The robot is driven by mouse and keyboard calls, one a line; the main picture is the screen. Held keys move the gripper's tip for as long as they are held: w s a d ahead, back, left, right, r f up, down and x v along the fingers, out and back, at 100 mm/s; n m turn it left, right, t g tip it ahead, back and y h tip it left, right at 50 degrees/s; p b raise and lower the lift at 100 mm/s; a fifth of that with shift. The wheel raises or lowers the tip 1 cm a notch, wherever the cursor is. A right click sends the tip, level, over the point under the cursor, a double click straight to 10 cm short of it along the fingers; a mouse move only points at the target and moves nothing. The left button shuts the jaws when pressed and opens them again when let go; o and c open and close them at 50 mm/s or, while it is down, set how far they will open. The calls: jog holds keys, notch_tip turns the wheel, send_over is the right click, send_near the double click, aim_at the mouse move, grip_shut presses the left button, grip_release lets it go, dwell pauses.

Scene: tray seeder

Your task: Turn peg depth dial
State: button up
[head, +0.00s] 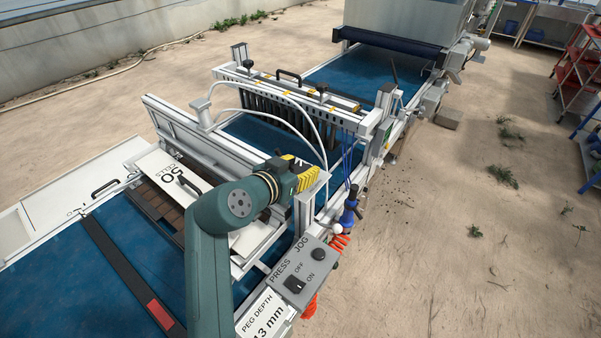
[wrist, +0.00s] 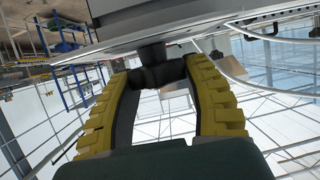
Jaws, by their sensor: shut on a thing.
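My gripper (head: 303,178) is at the near side of the machine's frame, beside a pale upright post, in the head view. In the wrist view my gripper (wrist: 158,73) has its two yellow ribbed fingers shut on a dark knob, the peg depth dial (wrist: 152,54). The dial sits against a grey machine part at the top of that view. In the head view the dial is hidden at the gripper. A white sign (head: 265,318) reading "PEG DEPTH 13 mm" is at the bottom, partly cut off by the frame edge.
A grey control box (head: 299,270) with a press switch and a jog button stands just below the gripper. A white "50 cells" plate (head: 168,171) lies left of my arm. Blue belts (head: 85,275) run along the machine. Sandy ground at right is mostly clear.

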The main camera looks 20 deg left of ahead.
jog(key=shift+f+m+h, duration=0.25)
jog(key=shift+m+h, duration=0.15)
jog(key=o, duration=1.2)
jog(key=shift+r, duration=0.15)
jog(key=shift+s+r, duration=0.1)
jog(key=v, duration=1.1)
jog(key=shift+s+r, duration=0.2)
jog(key=shift+s, duration=0.05)
jog(key=shift+a, duration=0.1)
